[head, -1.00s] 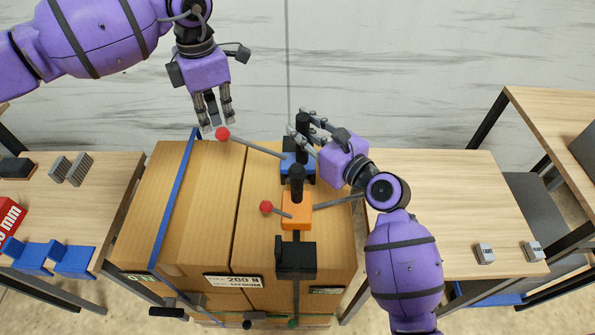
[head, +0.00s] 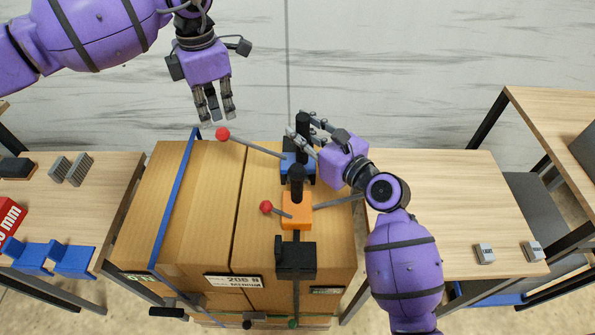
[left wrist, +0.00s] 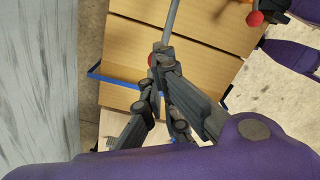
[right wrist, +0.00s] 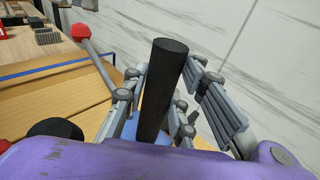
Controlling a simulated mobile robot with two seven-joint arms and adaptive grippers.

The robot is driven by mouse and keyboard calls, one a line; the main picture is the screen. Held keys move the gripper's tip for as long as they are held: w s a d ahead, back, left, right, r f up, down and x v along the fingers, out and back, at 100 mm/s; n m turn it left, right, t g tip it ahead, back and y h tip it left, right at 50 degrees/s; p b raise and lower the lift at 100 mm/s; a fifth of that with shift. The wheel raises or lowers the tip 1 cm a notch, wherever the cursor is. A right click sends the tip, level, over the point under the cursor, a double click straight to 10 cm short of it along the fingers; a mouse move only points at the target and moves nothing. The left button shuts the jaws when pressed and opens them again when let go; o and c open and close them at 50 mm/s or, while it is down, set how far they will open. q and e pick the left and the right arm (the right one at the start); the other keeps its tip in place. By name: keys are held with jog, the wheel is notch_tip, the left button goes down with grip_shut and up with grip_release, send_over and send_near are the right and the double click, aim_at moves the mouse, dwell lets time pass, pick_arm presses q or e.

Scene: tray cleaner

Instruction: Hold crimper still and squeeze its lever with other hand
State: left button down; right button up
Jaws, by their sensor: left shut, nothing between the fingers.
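The blue crimper (head: 297,173) stands at the back of the wooden cabinet top, with an upright black post (head: 302,126). Its grey lever (head: 254,145) runs left to a red ball knob (head: 222,134). My left gripper (head: 216,118) is shut and empty, just behind the knob. In the left wrist view the fingertips (left wrist: 160,58) partly hide the knob. My right gripper (head: 306,128) is around the black post. The post (right wrist: 165,88) stands between its fingers in the right wrist view and looks gripped, though contact is partly hidden.
An orange device (head: 297,211) with its own black post and red knob (head: 266,207) stands in front of the blue crimper. A black block (head: 296,260) is nearer. A blue strip (head: 172,200) crosses the cabinet's left side. The right table (head: 440,190) is mostly clear.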

pick_arm(q)
jog(key=shift+w+f, duration=0.1)
jog(key=shift+f, duration=0.05)
pick_arm(e)
jog(key=o, duration=0.4)
jog(key=shift+f, duration=0.3)
jog(key=shift+o, duration=0.2)
jog(key=shift+w+r, duration=0.1)
jog(key=shift+r, duration=0.1)
jog(key=v, duration=1.2)
jog(key=shift+d+f, duration=0.1)
